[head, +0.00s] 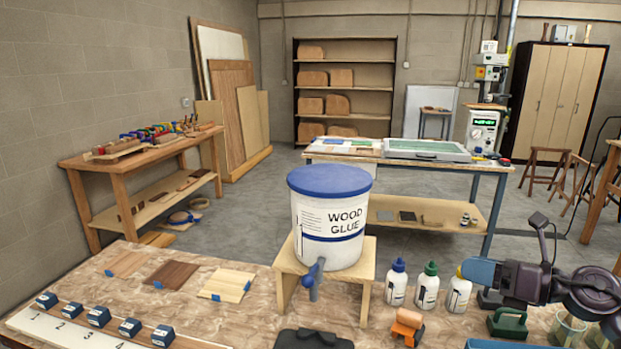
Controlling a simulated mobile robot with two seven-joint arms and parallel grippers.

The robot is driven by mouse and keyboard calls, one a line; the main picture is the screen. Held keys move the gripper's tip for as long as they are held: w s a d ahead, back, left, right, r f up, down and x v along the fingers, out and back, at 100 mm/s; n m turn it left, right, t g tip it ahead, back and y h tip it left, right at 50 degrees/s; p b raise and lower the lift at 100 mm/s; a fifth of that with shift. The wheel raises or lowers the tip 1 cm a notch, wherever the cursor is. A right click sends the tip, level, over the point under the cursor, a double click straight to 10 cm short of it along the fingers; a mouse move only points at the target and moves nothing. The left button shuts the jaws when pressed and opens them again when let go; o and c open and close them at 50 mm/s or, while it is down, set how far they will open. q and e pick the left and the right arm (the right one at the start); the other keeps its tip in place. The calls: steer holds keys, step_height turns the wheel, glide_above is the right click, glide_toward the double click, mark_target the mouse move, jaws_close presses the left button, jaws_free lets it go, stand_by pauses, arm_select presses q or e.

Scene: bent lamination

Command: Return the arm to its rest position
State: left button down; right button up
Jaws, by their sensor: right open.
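My right arm comes in from the right edge above the workbench (230,262). My right gripper (492,284) is dark, open and seen from the side, to the right of the glue bottles. A blue block-like shape (480,271) shows at its front; I cannot tell whether it is part of the gripper. The gripper's fingertips are hard to make out. My left gripper is not in view. A white wood glue bucket (330,222) with a blue lid and a blue tap stands on a small wooden stand (368,272) at the middle of the bench.
Three glue bottles (427,287) stand right of the stand. Wood samples (172,274) and a numbered board (60,327) with blue blocks are left. Another table (490,195) stands behind.

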steer(key=s+d+f+m+t+h, duration=0.2)
steer(key=s+f+m+h, duration=0.55)
steer(key=m, duration=0.95)
steer(key=s+d+f+m+t+h, duration=0.25)
steer(key=s+f+m+h, duration=0.45)
steer(key=m, duration=1)
steer(key=s+a+f+m+g, duration=0.3)
steer(key=s+f+m+g, duration=0.15)
steer(key=s, duration=0.35)
steer(key=s+a+f+m+g, duration=0.3)
steer(key=s+f+g, duration=0.3)
steer(key=s, duration=0.1)
arm_select(q)
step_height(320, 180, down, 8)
steer(key=b, duration=0.7)
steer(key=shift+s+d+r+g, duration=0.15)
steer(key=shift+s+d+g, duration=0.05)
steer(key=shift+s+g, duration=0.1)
arm_select(e)
steer(key=w+f+t, duration=0.3)
steer(key=f, duration=0.6)
steer(key=w+f+n+t+y, duration=0.1)
steer(key=w+f+t, duration=0.2)
steer(key=f, duration=0.5)
steer(key=shift+w+a+f+t, duration=0.25)
steer(key=shift+a+f+t, duration=0.15)
steer(key=shift+t, duration=0.1)
steer(key=shift+n, duration=0.25)
